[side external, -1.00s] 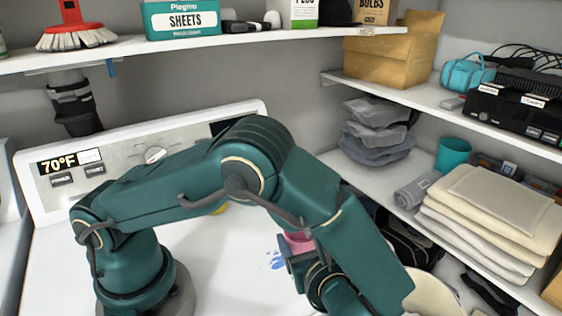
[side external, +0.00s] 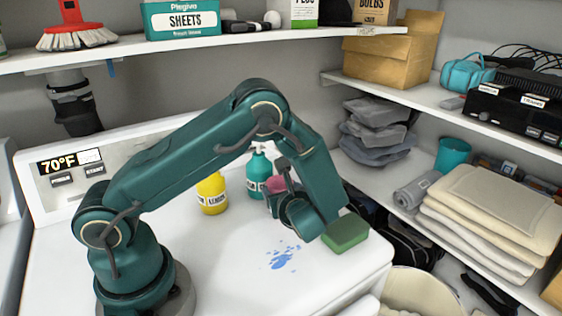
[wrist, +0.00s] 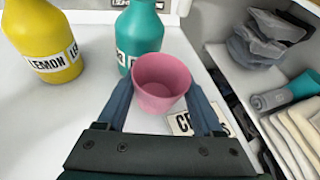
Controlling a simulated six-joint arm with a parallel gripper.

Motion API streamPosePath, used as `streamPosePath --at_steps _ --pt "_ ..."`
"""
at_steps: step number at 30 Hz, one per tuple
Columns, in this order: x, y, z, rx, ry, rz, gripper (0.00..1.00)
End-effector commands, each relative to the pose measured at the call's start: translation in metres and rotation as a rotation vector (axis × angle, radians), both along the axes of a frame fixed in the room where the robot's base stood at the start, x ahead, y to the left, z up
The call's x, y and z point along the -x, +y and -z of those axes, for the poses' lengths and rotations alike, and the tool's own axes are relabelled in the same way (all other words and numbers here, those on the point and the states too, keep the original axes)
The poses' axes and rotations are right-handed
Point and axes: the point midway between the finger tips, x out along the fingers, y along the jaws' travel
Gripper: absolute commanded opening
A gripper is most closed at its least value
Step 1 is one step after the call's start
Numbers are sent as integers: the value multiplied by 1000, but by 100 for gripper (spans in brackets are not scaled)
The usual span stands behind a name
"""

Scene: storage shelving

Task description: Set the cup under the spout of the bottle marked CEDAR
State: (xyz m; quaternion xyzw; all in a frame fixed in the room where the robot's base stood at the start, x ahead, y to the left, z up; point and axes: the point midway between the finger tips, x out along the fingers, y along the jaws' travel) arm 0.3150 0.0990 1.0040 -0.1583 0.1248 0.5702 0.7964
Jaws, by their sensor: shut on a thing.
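My gripper (side external: 280,187) is shut on the pink cup (side external: 273,184), and its arm partly hides the cup in the side view. In the wrist view, the two blue fingers of my gripper (wrist: 160,90) flank the cup (wrist: 161,84), which is upright and looks empty. A teal pump bottle (side external: 259,172) stands just behind the cup; its label is too covered to read, also in the wrist view (wrist: 139,32). A yellow bottle (side external: 211,194) marked LEMON stands to its left, also in the wrist view (wrist: 42,38). I cannot read CEDAR anywhere.
A green sponge-like block (side external: 345,233) lies at the white top's right edge, near my gripper. A blue splash (side external: 283,257) marks the top. A white lettered label (wrist: 182,124) is partly hidden by my right finger.

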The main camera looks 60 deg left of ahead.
Motion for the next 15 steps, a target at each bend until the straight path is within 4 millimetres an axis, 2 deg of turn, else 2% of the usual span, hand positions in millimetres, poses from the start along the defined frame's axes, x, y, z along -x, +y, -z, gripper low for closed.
streamPosePath --at_steps 1,5,15 --pt "0 0 7 -1 4 1 15" --pt "0 0 17 0 0 0 15" --pt "0 -1 19 1 -2 -1 15"
